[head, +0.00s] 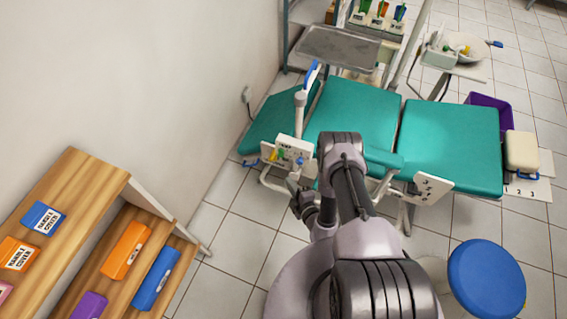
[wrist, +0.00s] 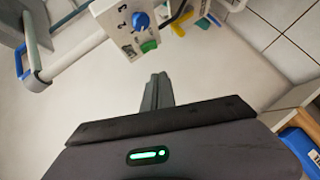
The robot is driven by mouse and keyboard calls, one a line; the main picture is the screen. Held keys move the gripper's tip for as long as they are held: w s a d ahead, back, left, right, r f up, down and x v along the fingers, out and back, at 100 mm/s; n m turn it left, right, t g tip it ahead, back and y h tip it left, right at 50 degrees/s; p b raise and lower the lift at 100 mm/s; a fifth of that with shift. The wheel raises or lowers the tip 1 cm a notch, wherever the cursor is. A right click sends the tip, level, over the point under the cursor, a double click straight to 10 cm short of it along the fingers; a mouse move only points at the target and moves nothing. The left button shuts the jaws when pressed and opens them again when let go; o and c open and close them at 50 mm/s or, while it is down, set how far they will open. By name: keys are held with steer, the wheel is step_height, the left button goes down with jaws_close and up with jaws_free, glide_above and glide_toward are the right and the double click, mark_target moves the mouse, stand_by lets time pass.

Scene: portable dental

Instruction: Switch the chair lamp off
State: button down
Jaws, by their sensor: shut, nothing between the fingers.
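A white control panel (head: 293,150) is beside the near left side of the green dental chair (head: 355,108). In the wrist view, the panel (wrist: 118,22) carries a blue knob (wrist: 140,21), dark marks and a green switch (wrist: 149,46). My gripper (wrist: 158,80) is shut and empty, apart from the panel and below it in the picture. In the head view, my gripper (head: 293,184) is just below the panel. A white post with a blue handle (head: 311,76) rises behind the panel; I cannot tell whether it is the lamp. No lit lamp is clear.
A wooden shelf (head: 85,185) with labelled boxes is at left. A blue stool (head: 486,278) is at lower right. A metal tray (head: 338,47) is above the chair's far end. A numbered white panel (head: 432,186) is on the chair's near side. Tiled floor (head: 235,240) is free between shelf and chair.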

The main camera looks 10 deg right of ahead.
steer(key=b, duration=0.3)
glide_toward(281, 153)
steer(key=w+a+f, duration=0.2)
steer(key=a+f, duration=0.1)
steer(key=a, duration=0.1)
steer(key=shift+w+d+f+b, duration=0.2)
steer(key=shift+w+d+b, duration=0.25)
steer(key=shift+w, duration=0.3)
steer(key=shift+w+d+f+b, duration=0.25)
steer(key=shift+w+d, duration=0.25)
steer(key=shift+w, duration=0.25)
